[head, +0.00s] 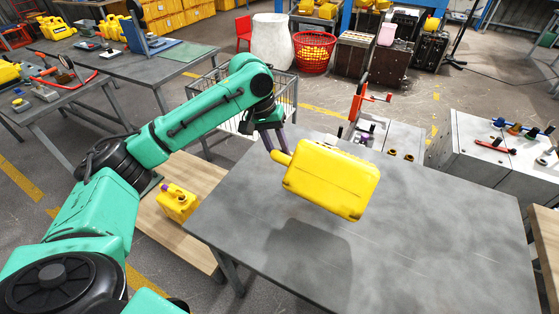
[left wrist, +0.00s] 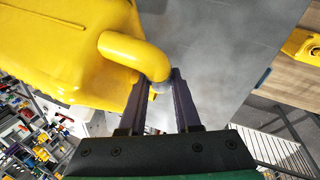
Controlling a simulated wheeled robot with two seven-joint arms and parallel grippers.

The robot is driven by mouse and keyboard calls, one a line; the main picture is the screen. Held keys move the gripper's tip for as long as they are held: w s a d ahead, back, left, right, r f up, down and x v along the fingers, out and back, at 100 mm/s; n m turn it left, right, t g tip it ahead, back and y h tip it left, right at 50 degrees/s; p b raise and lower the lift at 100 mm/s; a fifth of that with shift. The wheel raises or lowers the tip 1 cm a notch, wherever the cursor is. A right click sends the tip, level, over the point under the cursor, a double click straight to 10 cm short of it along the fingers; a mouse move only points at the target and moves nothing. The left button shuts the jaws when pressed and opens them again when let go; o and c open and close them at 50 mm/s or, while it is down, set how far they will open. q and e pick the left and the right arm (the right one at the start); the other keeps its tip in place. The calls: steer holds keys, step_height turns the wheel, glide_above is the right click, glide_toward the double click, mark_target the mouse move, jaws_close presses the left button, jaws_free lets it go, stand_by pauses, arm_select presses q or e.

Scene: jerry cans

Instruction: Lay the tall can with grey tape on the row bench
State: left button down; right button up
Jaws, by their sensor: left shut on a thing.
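A yellow can (head: 331,180) hangs tilted above the grey metal table (head: 420,240), casting a shadow on it. My left gripper (head: 277,148) is shut on the can's curved handle at its left end. In the left wrist view the can (left wrist: 60,45) fills the upper left, and the handle (left wrist: 135,52) runs between the fingers of the gripper (left wrist: 158,82). A small greyish band shows on the handle at the fingers; I cannot tell for sure that it is tape. My right gripper is not in view.
A smaller yellow can with a purple part (head: 177,203) stands on a low wooden bench (head: 165,236) left of the table. Grey cabinets (head: 470,150) with tools stand behind and right. A wire cart (head: 286,95) is behind the arm. The table top is otherwise clear.

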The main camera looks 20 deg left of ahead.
arm_select(q)
step_height(320, 180, down, 5)
steer(key=shift+r+p, duration=0.15)
steer(key=shift+p, duration=0.15)
steer(key=c, duration=0.6)
jaws_free()
steer(key=shift+a, duration=0.1)
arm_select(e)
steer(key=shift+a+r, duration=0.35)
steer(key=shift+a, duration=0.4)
arm_select(q)
steer(key=b+v, duration=0.1)
steer(key=v, duration=1.1)
steer(key=shift+b, duration=0.3)
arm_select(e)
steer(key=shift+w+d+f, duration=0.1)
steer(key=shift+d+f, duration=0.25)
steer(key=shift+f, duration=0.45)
